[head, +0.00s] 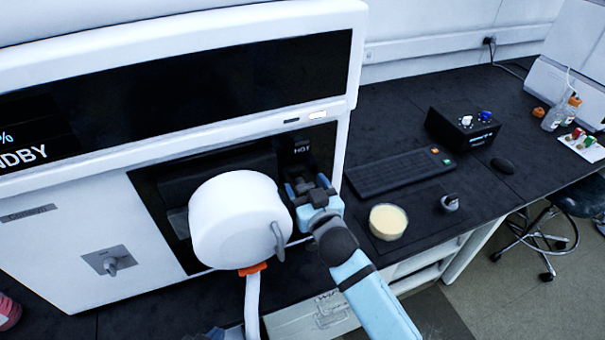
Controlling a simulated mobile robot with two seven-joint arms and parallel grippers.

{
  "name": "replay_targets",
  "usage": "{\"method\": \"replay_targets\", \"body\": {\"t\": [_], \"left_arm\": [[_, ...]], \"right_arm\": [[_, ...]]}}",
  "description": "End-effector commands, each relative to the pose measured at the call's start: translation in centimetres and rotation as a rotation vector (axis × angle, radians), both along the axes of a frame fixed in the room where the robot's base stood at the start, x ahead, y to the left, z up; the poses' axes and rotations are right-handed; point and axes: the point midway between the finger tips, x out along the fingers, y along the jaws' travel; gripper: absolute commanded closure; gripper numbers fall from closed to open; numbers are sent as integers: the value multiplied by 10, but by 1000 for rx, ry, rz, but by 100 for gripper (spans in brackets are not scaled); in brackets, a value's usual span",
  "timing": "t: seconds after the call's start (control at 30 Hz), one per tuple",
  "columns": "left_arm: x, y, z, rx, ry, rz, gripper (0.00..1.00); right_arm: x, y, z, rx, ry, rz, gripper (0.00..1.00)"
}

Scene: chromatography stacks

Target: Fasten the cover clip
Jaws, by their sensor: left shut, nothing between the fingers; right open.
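A white round drum-like part (236,222) stands out in front of the dark recess of the white instrument. A thin grey lever (278,241) shows on its right side; it may be the cover clip, but I cannot tell if it is fastened. My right gripper (308,188), on the light blue arm from the lower right, is at the recess's right end, just below the "HOT" label. It is open, to the right of the drum and above the lever. What lies between its fingers is too dark to tell. I do not see my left gripper.
A grey latch (109,261) is on the instrument's left front. To the right, a keyboard (400,171), a cream-filled dish (388,221), a small grey item (450,202) and a black box (462,129) occupy the dark bench.

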Motion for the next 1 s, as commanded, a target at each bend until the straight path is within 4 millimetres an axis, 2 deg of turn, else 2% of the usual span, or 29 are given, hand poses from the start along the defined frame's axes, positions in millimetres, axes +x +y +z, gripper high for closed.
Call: {"method": "replay_targets", "body": {"t": [0.4,0.43,0.63,1.0], "left_arm": [[-4,-1,-3,-1,6,-2,100],[-4,-1,-3,-1,8,-3,100],[-4,-1,-4,-1,8,-3,100],[-3,-1,-1,0,5,-3,100]], "right_arm": [[-1,2,0,0,0,-1,28],[-1,2,0,0,0,-1,30],[-1,2,0,0,0,-1,76],[-1,2,1,-40,-16,-1,77]]}}
